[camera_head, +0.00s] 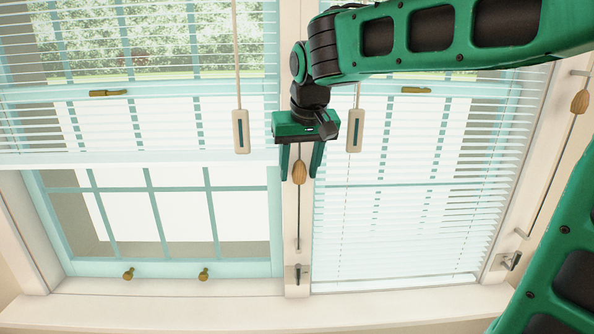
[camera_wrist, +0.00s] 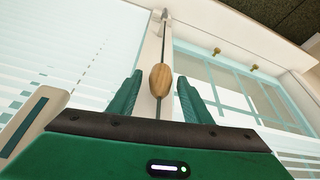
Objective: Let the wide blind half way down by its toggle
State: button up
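My gripper (camera_head: 300,170) is open, pointing down at the post between the two windows. Its fingers stand either side of a wooden knob (camera_head: 299,172) on a cord, with gaps showing in the wrist view, where the knob (camera_wrist: 160,80) is between the fingertips. The right blind (camera_head: 410,230) hangs nearly to the sill.
Two pale slotted tags (camera_head: 241,131) and (camera_head: 355,130) hang on cords either side of my gripper. The sill (camera_head: 200,305) is clear.

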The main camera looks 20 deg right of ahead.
jog(key=shift+r, duration=0.1)
jog(key=v, duration=1)
jog(key=shift+r, duration=0.2)
jog(key=shift+s, duration=0.15)
jog(key=s+d+f+m+g, duration=0.2)
jog(key=s+d+f+m, duration=0.1)
jog(key=s+d+f, duration=0.95)
jog(key=s+d+f+m+g, duration=0.1)
jog(key=s+d+f, duration=0.1)
jog(key=s+f, duration=0.4)
jog(key=s+d+f+m+g, duration=0.1)
jog(key=s+d+f, duration=0.1)
jog(key=s+f, duration=0.5)
jog(key=shift+s+d+f+y, duration=0.3)
jog(key=shift+s+d+y, duration=0.1)
jog(key=shift+s, duration=0.35)
